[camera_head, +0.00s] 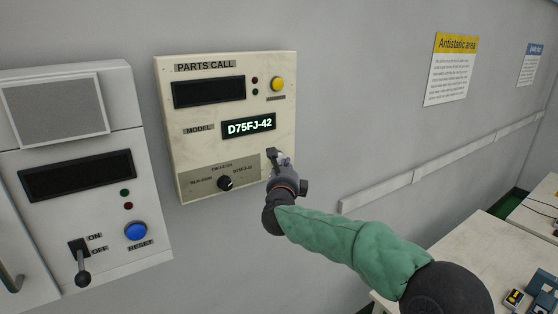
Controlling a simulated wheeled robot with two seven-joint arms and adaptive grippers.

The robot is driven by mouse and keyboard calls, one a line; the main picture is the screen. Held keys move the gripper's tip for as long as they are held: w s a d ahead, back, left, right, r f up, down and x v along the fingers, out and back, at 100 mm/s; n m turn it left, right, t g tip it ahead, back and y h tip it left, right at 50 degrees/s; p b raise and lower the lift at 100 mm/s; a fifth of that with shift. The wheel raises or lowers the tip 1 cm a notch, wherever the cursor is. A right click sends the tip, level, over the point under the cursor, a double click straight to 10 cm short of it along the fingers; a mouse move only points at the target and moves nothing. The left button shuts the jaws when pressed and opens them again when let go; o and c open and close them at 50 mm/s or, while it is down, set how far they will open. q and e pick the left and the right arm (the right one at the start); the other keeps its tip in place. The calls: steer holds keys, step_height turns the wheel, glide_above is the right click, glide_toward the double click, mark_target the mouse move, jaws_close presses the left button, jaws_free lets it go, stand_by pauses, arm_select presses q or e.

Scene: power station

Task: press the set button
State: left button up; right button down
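The parts call panel (207,125) is a cream box on the grey wall, with a lit display (249,126) reading D75FJ-42. A round yellow button (277,84) sits at its upper right; the small label under it is too small to read. I see no button clearly marked "set". My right gripper (278,158) is at the panel's lower right edge, below the yellow button and right of the black selector knob (225,183). It hides that corner of the panel. Whether its fingers are apart or touch the panel is unclear. My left gripper is out of view.
A white unit (85,175) on the left has a blue reset button (136,231) and an on/off lever (82,270). A white rail (440,160) runs along the wall at right. A table (470,250) with small parts stands at lower right.

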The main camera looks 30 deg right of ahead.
steer(key=shift+s+d+b, duration=0.2)
steer(key=shift+s+b, duration=1.1)
steer(key=shift+s, duration=1.2)
